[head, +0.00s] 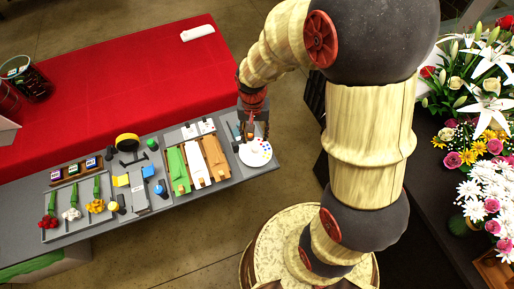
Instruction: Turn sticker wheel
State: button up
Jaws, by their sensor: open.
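The sticker wheel (257,154) is a white disc with several coloured dots, lying near the right end of the grey bench. My gripper (249,135) hangs over the far-left edge of the wheel, pointing down. Its dark fingers are small here, with a gap between them, and it looks empty. A small orange piece shows between or behind the fingers; I cannot tell if it belongs to the wheel. I cannot tell whether the fingertips touch the wheel. Part of the wheel's far side is hidden by the gripper.
Green, white and brown wrap rolls (198,163) lie just left of the wheel. A red-covered table (130,85) lies behind. Flowers (485,150) stand at right.

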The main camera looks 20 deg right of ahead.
aim_at(255, 147)
jog(key=shift+w+f, duration=0.1)
jog(key=shift+f, duration=0.2)
notch_tip(255, 147, down, 7)
jog(key=shift+d+f+b, duration=0.1)
jog(key=shift+f+b, duration=0.05)
jog(key=shift+b, duration=0.6)
jog(key=shift+c, duration=1.3)
jog(key=c, duration=0.7)
grip_shut()
